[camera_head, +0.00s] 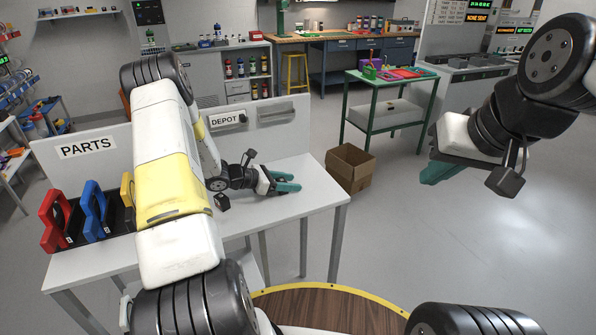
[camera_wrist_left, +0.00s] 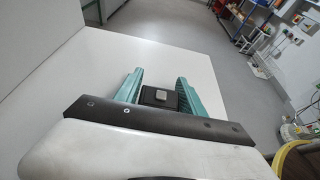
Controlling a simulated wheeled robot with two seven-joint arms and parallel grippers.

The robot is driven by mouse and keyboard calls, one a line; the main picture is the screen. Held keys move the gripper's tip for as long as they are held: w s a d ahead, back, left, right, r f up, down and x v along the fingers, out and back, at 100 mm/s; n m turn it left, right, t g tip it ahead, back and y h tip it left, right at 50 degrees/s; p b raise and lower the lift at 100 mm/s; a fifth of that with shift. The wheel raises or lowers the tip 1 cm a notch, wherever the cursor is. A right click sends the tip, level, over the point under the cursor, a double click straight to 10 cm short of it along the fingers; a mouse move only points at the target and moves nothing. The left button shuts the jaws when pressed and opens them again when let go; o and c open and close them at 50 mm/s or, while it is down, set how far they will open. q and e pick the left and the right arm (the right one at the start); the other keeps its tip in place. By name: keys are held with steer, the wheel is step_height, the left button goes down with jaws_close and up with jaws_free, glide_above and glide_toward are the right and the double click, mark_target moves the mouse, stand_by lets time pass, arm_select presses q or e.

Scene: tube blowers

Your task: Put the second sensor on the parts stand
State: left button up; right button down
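My left gripper (camera_head: 285,182) reaches over the right part of the white stand (camera_head: 310,204), its teal fingers pointing right. In the left wrist view, a small black block with a grey square, seemingly a sensor (camera_wrist_left: 158,97), sits between the left gripper's fingers (camera_wrist_left: 160,84), with both fingers close against its sides. The head view hardly shows this block. Another small black block (camera_head: 222,202) is on the stand, left of the gripper; I cannot tell whether it is a sensor. My right gripper (camera_head: 438,174) hangs in the air at right, its finger gap hidden.
The stand has a back panel with a PARTS sign (camera_head: 87,147) and a DEPOT sign (camera_head: 227,120). Red (camera_head: 56,220) and blue (camera_head: 95,212) handled parts stand at its left. A cardboard box (camera_head: 350,168) is on the floor behind. A green-framed cart (camera_head: 390,100) stands farther back.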

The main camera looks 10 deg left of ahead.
arm_select(q)
steer(key=shift+o, duration=1.1)
steer(key=shift+r, duration=0.15)
